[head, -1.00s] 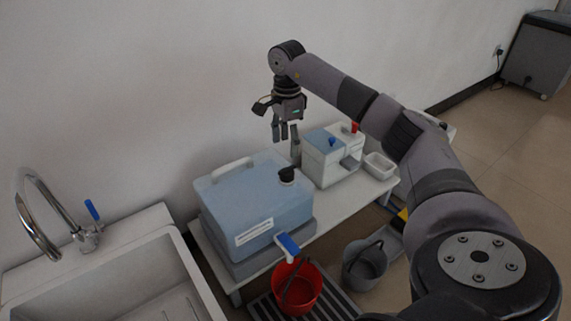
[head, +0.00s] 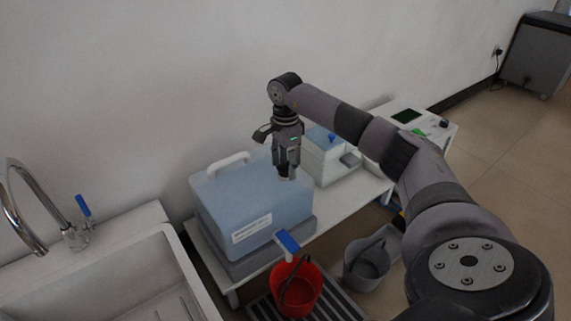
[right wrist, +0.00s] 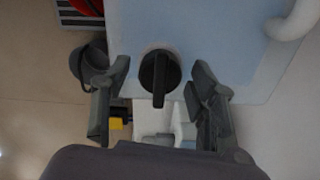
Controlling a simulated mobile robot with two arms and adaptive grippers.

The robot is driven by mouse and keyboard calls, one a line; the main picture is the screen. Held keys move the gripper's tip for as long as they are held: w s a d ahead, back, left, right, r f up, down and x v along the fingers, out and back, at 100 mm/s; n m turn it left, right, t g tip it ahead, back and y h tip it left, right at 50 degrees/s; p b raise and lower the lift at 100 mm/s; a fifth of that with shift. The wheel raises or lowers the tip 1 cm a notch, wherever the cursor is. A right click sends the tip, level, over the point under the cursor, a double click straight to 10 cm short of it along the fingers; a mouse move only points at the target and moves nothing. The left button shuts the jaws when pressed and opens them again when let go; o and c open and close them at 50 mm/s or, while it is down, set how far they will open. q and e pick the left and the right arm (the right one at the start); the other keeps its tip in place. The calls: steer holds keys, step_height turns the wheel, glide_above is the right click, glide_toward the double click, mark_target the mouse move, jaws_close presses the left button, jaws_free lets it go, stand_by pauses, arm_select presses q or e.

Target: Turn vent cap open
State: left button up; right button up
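The vent cap (right wrist: 158,76) is black and round with a raised bar grip, on top of the pale blue jerrycan (head: 255,205). In the right wrist view it sits between my right gripper's fingers (right wrist: 158,100), with a gap on each side. In the head view my right gripper (head: 286,172) points down over the cap and hides most of it. The gripper is open and empty. The jerrycan has a white handle (head: 228,163), a white label (head: 252,228) and a blue-levered tap (head: 287,243) at its front. My left gripper is not in view.
The jerrycan stands on a white bench beside a white box unit (head: 328,160). A red bucket (head: 297,287) and a grey bucket (head: 367,262) stand below in front. A sink (head: 120,275) with a faucet is at the left. The wall is close behind.

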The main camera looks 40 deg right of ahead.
steer(key=c, duration=1)
